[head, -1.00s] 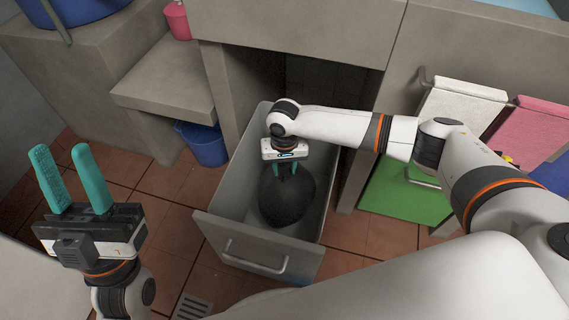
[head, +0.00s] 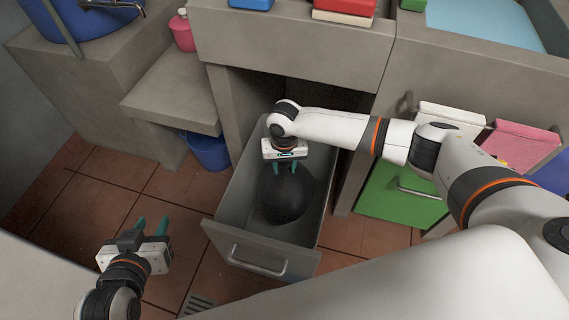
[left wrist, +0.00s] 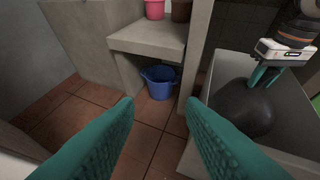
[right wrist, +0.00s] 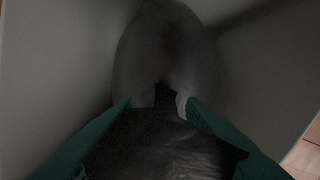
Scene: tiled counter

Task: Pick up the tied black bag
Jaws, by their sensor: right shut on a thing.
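The tied black bag (head: 286,194) sits inside the grey pull-out drawer (head: 262,247), round and dark. It also shows at the right of the left wrist view (left wrist: 240,108). My right gripper (head: 291,168) points down over the bag's top and is shut on its gathered neck. In the right wrist view the fingers (right wrist: 158,104) close on the dark knot, with the bag's body (right wrist: 165,50) beyond. My left gripper (head: 152,228) is open and empty, apart from the bag, over the floor left of the drawer.
A blue bucket (head: 208,150) stands on the floor left of the drawer, by a grey bench (head: 175,100). Towels hang on the right, above a green panel (head: 392,205). Tiled floor (head: 110,200) at the left is clear.

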